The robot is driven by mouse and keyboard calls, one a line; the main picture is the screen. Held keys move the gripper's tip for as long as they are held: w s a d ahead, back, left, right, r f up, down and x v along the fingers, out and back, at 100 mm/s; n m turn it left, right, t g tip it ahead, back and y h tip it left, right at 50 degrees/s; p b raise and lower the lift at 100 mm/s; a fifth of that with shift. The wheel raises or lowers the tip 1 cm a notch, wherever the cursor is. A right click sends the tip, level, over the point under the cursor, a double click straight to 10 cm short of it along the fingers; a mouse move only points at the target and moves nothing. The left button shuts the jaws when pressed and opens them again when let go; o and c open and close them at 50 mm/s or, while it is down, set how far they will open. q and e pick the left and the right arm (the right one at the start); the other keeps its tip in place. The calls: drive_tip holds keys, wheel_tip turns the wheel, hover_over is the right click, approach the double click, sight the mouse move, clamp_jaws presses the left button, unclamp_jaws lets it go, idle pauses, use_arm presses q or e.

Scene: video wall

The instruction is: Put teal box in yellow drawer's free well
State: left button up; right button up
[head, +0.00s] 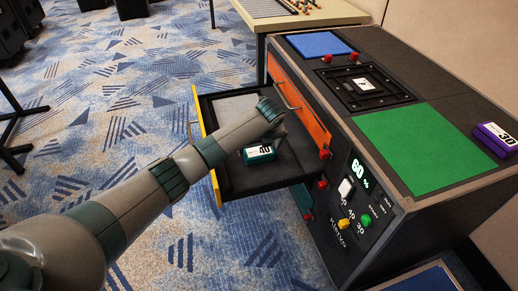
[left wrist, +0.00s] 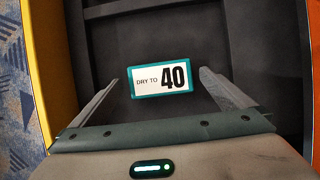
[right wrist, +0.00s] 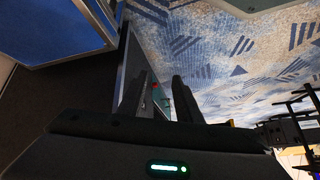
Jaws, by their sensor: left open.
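The teal box (head: 259,154), with a white label reading 40, lies in the near dark part of the open yellow drawer (head: 217,192). The left wrist view shows the box (left wrist: 148,95) label up, "DRY TO 40". My left gripper (head: 277,125) is over the drawer just beyond the box in the head view. Its fingers (left wrist: 160,88) are open, one on each side of the box, with gaps to it. A grey area (head: 232,104) shows in the drawer's far part, partly hidden by my arm. My right gripper (right wrist: 160,97) is open and empty, away from the drawer.
The dark cabinet (head: 350,205) has an orange drawer front (head: 297,105), coloured buttons and a 60 display. On top are a blue mat (head: 320,44), a black frame (head: 365,88), a green mat (head: 425,145) and a purple box (head: 494,139). Carpet is clear left of the drawer.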

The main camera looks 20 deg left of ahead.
use_arm(q)
drive_tip(key=p+v, duration=0.1)
drive_tip(key=v, duration=0.7)
drive_tip(key=shift+r, duration=0.35)
use_arm(e)
drive_tip(key=shift+s+d+f+g+h, duration=0.15)
drive_tip(key=shift+s+d+g+h, duration=0.15)
drive_tip(key=shift+d, duration=0.35)
drive_tip(key=shift+s+d+f+g+h, duration=0.1)
drive_tip(key=shift+s+d+g+h, duration=0.15)
drive_tip(key=shift+d, duration=0.35)
use_arm(q)
drive_tip(key=shift+s, duration=0.1)
